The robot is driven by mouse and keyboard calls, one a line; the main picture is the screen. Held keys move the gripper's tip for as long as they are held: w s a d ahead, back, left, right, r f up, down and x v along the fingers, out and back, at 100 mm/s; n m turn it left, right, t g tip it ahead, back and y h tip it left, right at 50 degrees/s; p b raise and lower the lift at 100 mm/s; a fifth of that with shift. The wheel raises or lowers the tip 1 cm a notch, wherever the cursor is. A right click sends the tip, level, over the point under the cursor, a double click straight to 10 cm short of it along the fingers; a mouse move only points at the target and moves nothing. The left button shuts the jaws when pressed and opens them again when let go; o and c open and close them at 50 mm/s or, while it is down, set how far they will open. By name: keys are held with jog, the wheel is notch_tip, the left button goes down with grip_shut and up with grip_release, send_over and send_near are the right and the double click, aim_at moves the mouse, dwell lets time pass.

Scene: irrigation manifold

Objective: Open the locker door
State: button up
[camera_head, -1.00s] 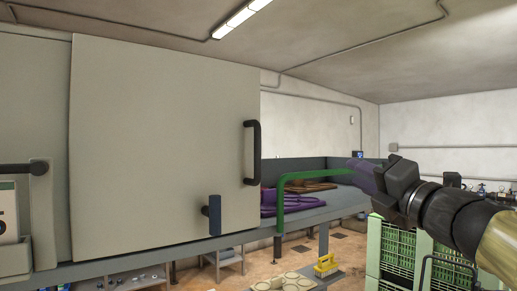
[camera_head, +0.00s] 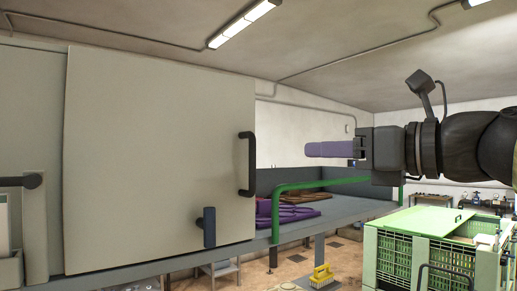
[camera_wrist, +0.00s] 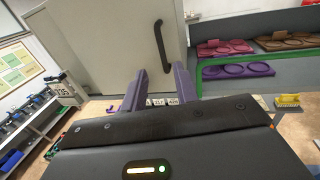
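The locker door (camera_head: 150,160) is a large pale grey panel at the left of the head view, and it looks closed. Its black bar handle (camera_head: 251,164) stands upright near the right edge. A dark blue latch-like piece (camera_head: 209,227) sits low on the door. My gripper (camera_head: 308,150) has purple fingers and is to the right of the handle, apart from it, pointing left. In the wrist view the door (camera_wrist: 110,40) and handle (camera_wrist: 162,46) are ahead, beyond the fingertips (camera_wrist: 160,72). The fingers are spread with nothing between them.
A green rail (camera_head: 310,184) edges a grey counter with purple and brown ring-shaped pieces (camera_head: 290,213). A green crate (camera_head: 430,245) stands below my arm at the right. A yellow brush (camera_head: 321,275) lies low in the middle. Open space lies between my gripper and the handle.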

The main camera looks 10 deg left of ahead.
jog(key=p, duration=0.6)
send_over(253, 186)
jog(key=shift+w+a, duration=0.2)
jog(key=shift+w, duration=0.15)
grip_shut()
